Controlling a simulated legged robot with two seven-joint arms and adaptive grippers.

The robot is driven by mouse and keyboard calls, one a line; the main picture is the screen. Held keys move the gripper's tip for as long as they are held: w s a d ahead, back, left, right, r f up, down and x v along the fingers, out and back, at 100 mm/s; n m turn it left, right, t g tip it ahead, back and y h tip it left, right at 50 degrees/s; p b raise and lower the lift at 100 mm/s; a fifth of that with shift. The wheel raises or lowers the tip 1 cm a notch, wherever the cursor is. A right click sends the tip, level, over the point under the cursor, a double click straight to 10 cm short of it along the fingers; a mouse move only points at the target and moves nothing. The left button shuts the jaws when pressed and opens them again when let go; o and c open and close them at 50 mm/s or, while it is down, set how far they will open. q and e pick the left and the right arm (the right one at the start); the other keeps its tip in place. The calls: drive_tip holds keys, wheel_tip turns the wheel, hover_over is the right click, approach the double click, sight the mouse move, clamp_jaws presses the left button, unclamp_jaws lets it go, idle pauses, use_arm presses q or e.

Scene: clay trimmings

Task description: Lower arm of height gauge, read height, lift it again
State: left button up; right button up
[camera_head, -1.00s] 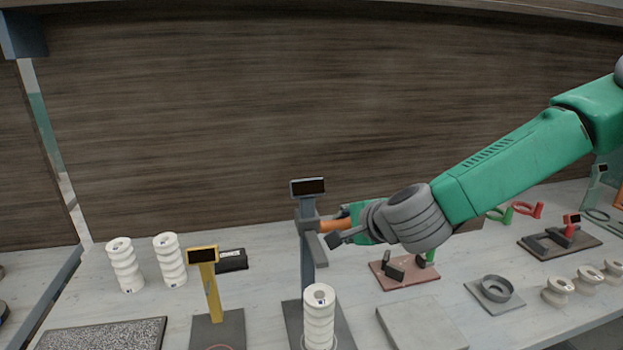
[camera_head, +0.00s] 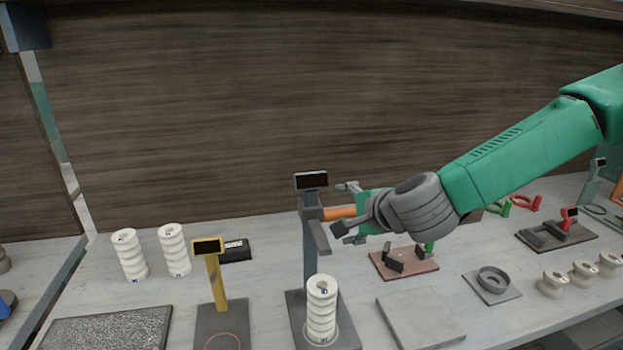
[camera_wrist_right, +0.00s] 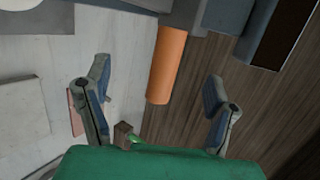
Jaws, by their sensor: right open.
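The height gauge (camera_head: 309,255) is a grey post on a dark base with a small dark display (camera_head: 311,181) on top. Its grey arm (camera_head: 319,237) sits high on the post, well above a white ribbed insulator (camera_head: 321,308) standing on the base. An orange handle (camera_head: 340,212) sticks out to the right of the arm's slide. My right gripper (camera_head: 347,213) is open beside the handle's end. In the right wrist view the orange handle (camera_wrist_right: 166,65) lies between the spread fingers (camera_wrist_right: 158,103), apart from both. The display shows no readable figure. My left gripper is not in view.
A yellow gauge (camera_head: 215,280) and two white insulators (camera_head: 173,250) stand to the left. A reddish plate with dark blocks (camera_head: 404,264), a grey slab (camera_head: 420,318) and a ring on a plate (camera_head: 492,283) lie to the right. The wooden wall rises behind.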

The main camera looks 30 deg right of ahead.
drive_tip(key=p+v, duration=0.3)
drive_tip(key=v, duration=0.3)
drive_tip(key=shift+s+a+r+p, duration=0.1)
drive_tip(key=shift+s+r+p, duration=0.05)
drive_tip(key=shift+r+p, duration=0.15)
drive_tip(key=shift+s, duration=0.35)
drive_tip(key=shift+d+f, duration=0.1)
drive_tip(key=shift+d, duration=0.1)
